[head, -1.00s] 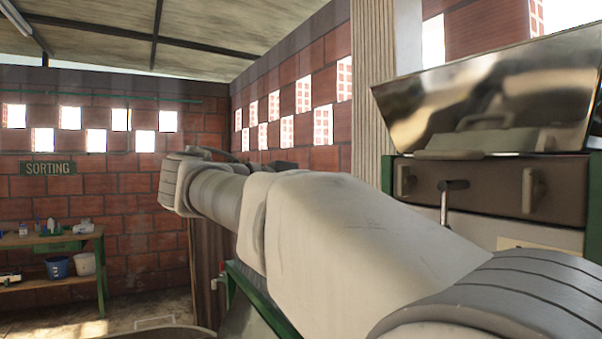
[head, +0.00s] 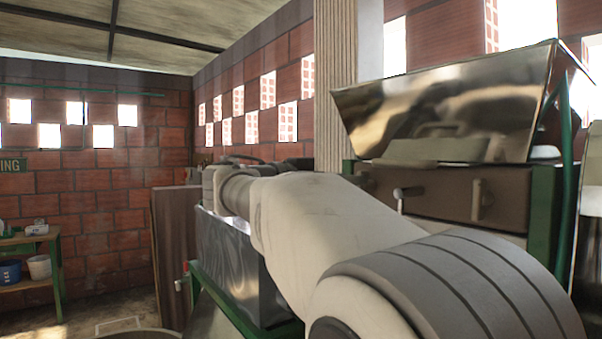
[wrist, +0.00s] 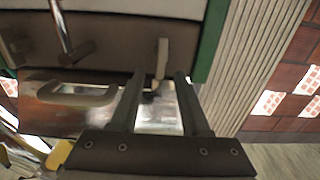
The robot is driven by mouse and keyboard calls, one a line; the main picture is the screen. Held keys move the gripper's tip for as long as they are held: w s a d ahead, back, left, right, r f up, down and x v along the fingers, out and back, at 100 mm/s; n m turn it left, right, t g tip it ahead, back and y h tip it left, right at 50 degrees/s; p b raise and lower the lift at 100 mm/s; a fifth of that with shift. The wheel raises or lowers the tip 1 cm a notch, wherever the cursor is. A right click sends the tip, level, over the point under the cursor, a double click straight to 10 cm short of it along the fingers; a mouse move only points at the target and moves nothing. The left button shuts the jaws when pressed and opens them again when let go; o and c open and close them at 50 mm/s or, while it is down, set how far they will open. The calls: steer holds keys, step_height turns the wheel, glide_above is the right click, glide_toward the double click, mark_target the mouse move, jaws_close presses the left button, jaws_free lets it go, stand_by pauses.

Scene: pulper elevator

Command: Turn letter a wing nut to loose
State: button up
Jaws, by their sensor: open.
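Two pale wing nuts sit on the brown front panel of the machine. No letter is readable on either. The wrist view is upside down. There, one wing nut (wrist: 162,58) points along the open jaws of my gripper (wrist: 162,77), its end lying between the two fingertips in the picture. I cannot tell whether they touch it. The other wing nut (wrist: 18,44) is blurred at the left edge. In the head view my gripper is hidden behind my arm.
A metal lever (head: 405,192) juts out between the wing nuts. A shiny lid (head: 450,95) with a handle (head: 437,130) tilts up above the panel. A green post (wrist: 210,40) stands beside the near wing nut. A metal bin (head: 235,265) stands left of my arm.

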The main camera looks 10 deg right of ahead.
mark_target(365, 185)
steer(key=shift+x, duration=1.6)
jaws_close()
